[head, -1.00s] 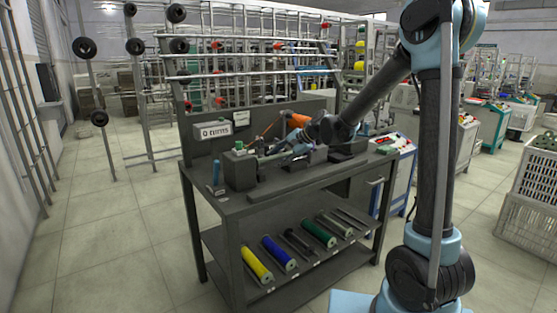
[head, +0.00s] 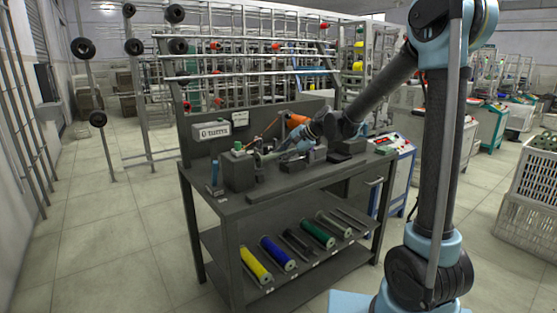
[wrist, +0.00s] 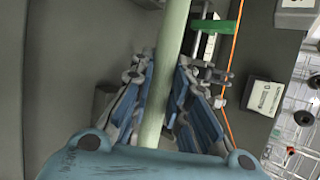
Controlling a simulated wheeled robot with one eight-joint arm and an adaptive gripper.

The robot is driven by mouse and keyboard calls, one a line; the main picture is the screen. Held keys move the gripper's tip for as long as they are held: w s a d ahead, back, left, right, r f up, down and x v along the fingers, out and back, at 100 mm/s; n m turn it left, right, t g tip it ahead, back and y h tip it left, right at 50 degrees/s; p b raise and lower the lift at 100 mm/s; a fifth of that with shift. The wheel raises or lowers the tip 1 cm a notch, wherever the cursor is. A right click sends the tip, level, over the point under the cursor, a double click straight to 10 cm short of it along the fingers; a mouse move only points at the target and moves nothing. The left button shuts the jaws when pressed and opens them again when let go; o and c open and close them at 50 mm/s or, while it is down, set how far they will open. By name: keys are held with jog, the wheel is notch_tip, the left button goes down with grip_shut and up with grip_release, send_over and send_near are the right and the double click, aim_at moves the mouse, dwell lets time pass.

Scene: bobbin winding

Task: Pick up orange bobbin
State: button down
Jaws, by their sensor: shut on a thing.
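An orange spool (head: 297,119) stands at the back of the dark workbench, behind my gripper (head: 284,150) in the head view. An orange thread (wrist: 231,60) runs past my gripper's right side in the wrist view. My gripper is shut on a pale green tube (wrist: 171,38), with its fingers on either side. The tube runs lengthwise up the wrist picture, and its far end is out of frame. In the head view the tube shows small beside the winder block (head: 239,171). No orange winding shows on the visible part of the tube.
A lower shelf holds yellow (head: 254,264), blue (head: 277,253) and green (head: 317,235) bobbins. A sign (head: 214,131) stands on the back panel. A metal creel rack (head: 250,78) is behind.

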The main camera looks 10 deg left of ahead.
jog(key=d+f+v, duration=0.2)
jog(key=v, duration=1.1)
jog(key=shift+s+d, duration=0.2)
jog(key=shift+f, duration=0.15)
